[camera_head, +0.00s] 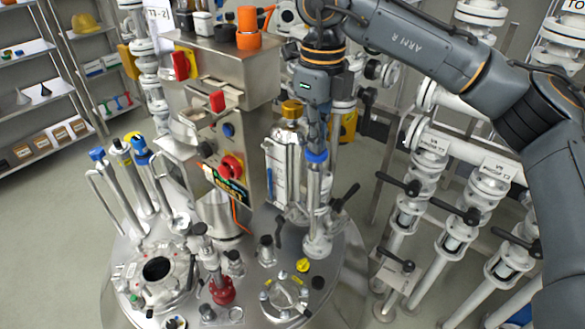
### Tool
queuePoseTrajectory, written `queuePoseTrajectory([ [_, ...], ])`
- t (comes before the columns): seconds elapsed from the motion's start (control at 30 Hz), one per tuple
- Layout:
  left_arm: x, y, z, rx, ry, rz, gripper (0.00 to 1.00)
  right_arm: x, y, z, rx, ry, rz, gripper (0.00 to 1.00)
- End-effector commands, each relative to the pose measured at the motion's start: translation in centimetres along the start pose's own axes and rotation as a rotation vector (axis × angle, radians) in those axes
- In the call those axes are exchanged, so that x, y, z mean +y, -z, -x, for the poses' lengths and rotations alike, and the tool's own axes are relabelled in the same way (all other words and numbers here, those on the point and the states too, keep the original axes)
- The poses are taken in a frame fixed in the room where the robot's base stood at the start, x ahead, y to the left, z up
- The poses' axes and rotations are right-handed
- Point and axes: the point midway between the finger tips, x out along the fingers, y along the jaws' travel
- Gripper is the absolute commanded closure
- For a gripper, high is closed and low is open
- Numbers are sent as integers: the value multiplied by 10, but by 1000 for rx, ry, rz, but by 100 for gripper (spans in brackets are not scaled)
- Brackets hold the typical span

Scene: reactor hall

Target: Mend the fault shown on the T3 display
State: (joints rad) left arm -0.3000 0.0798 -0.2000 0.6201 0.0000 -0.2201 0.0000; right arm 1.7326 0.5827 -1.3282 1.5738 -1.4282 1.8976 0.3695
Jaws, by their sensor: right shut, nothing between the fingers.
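The steel reactor console (240,75) stands on a round steel lid (330,285). A small dark display (226,186) with green and orange lettering is tilted on the console front; its text is too small to read surely. Beside it is a red knob (232,166). My right gripper (316,143) points down, shut and empty, right of the console. It is directly above or in front of a steel standpipe (318,205) with a blue collar (317,156); I cannot tell whether they touch. A white cylinder with a yellow-orange cap (292,110) stands just left of it. My left gripper is out of view.
White valve pipes with black levers (398,183) crowd the right side. Blue- and yellow-topped tubes (122,150) rise at the lid's left. A red fitting (222,290) and an open port (156,270) are in front. Shelves (40,100) stand far left; floor between is clear.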

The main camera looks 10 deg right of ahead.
Motion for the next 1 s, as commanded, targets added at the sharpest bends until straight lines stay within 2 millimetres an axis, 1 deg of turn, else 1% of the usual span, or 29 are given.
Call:
queuePoseTrajectory([
  [0.03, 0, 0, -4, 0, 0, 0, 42, 0, 0, -6, 3, -1, 1, 100],
  [0.23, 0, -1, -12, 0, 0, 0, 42, 0, 0, -16, 4, -1, 1, 100],
  [0.27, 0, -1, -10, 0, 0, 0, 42, 0, 0, -14, 3, -1, 1, 100],
  [0.43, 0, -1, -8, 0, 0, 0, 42, 0, 0, -12, 4, -1, 1, 100],
  [0.57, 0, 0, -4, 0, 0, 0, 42, 0, 0, -6, 4, -1, 1, 100],
  [0.9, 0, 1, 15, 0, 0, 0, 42, 0, 0, 22, 3, -1, 1, 100],
  [1.0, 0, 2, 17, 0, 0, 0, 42, 0, 0, 27, 3, 0, 1, 100],
])
